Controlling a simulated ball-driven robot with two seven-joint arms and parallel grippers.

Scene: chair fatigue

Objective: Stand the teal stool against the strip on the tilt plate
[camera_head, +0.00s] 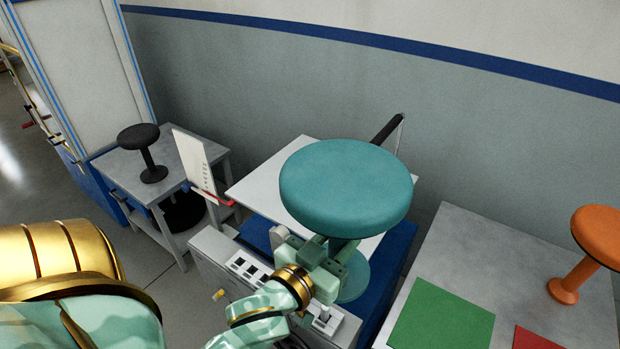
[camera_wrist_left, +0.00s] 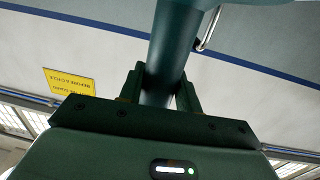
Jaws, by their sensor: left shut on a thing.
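The teal stool (camera_head: 345,185) has a round padded seat, a post and a round base (camera_head: 354,278). It is upright in the head view, in front of the tilt plate (camera_head: 262,188). My left gripper (camera_head: 328,258) is shut on the stool's post, below the seat. The post (camera_wrist_left: 172,50) shows between the two fingers of my left gripper (camera_wrist_left: 160,92) in the left wrist view. The seat hides much of the plate, and I cannot make out the strip. I cannot tell whether the base touches anything. My right gripper is not in view.
A grey table (camera_head: 468,262) at the right carries a green mat (camera_head: 440,318), a red mat (camera_head: 535,340) and an orange stool (camera_head: 590,240). A black stool (camera_head: 143,150) stands on a grey side table (camera_head: 118,172) at the left. A switch panel (camera_head: 250,268) is below the plate.

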